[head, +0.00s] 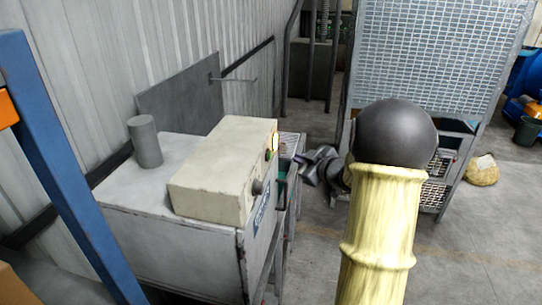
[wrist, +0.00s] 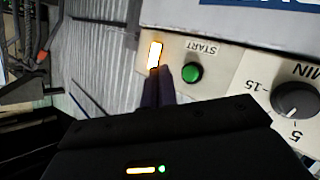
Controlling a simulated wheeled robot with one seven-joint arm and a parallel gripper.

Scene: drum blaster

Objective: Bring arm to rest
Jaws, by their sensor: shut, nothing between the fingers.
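In the wrist view, my gripper (wrist: 157,74) shows as two dark fingers held together, with nothing between them. The fingertips overlap the lower edge of the glowing light on the control panel (wrist: 235,75) in the picture; I cannot tell whether they touch it. A green START button (wrist: 193,73) is just right of the fingers, and a dark timer knob (wrist: 295,98) is farther right. In the head view, the cream control box (head: 215,165) sits on a grey metal cabinet (head: 170,245), and its light (head: 274,142) is lit.
A blue upright (head: 55,150) crosses the left side. Open concrete floor (head: 480,240) lies to the right.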

